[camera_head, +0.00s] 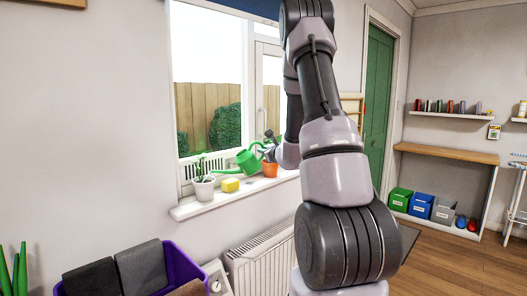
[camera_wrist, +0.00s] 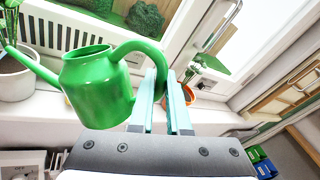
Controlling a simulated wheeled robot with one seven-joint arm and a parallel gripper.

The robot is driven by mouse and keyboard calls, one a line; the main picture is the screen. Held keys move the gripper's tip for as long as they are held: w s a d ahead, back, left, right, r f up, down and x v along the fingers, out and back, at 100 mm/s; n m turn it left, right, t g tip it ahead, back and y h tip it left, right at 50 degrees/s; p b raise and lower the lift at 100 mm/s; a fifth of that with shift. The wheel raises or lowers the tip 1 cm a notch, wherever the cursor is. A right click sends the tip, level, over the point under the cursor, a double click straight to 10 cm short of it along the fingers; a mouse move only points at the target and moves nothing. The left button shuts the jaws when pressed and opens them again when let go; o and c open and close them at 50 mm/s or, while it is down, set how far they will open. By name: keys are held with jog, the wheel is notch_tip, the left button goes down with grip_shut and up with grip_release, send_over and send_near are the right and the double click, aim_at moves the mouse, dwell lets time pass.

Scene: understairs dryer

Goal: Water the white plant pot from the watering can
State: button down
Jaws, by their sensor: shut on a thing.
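The green watering can (camera_head: 248,160) is held above the windowsill, tilted with its spout pointing left towards the white plant pot (camera_head: 203,189). My gripper (camera_head: 268,147) is shut on the can's handle; in the wrist view my gripper (camera_wrist: 170,92) has its two pale teal fingers at the handle, right of the can's body (camera_wrist: 98,88). The white pot holds a green plant and stands upright on the sill. The pot also shows at the left of the wrist view (camera_wrist: 14,82), with the spout's end near it. I see no water flowing.
A yellow sponge (camera_head: 230,185) lies on the sill (camera_head: 240,196) between the white pot and an orange pot (camera_head: 270,170). A radiator (camera_head: 262,262) is below. A purple basket (camera_head: 190,266) with dark cloths stands at lower left. The window is behind the can.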

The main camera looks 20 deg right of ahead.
notch_tip(320, 180, down, 13)
jog(key=m+t, duration=0.1)
jog(key=m, duration=0.5)
jog(key=shift+d+r+y, duration=0.2)
jog(key=shift+d+y, duration=0.1)
jog(key=shift+d, duration=0.1)
jog(key=s+d+r, duration=0.4)
jog(key=s+d, duration=0.2)
jog(key=s, duration=0.1)
dwell(0.6)
dwell(1.0)
